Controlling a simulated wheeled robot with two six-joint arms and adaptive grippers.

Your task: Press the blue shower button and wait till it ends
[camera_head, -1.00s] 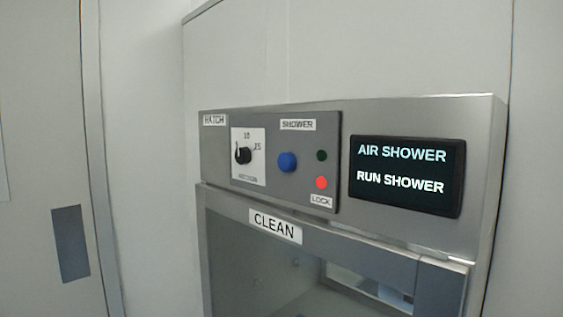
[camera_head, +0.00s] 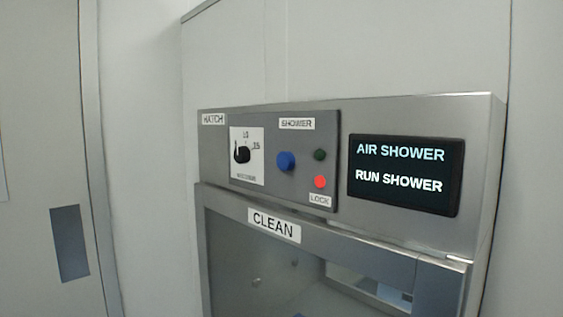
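The blue shower button (camera_head: 286,161) is on the dark control panel (camera_head: 270,188), below the white "SHOWER" label (camera_head: 297,124). Right of it are a dark green lamp (camera_head: 320,155) and a lit red lamp (camera_head: 320,182) above the "LOCK" label (camera_head: 320,200). The display (camera_head: 404,175) reads "AIR SHOWER" and "RUN SHOWER". A black rotary knob (camera_head: 242,154) sits on a white dial plate left of the button. Neither of my grippers is in view, and nothing touches the button.
Below the panel is the hatch's glass door (camera_head: 240,262) in a metal frame, under a "CLEAN" label (camera_head: 274,226). A grey door (camera_head: 40,130) with a dark plate (camera_head: 69,243) stands at the left. The space before the panel looks clear.

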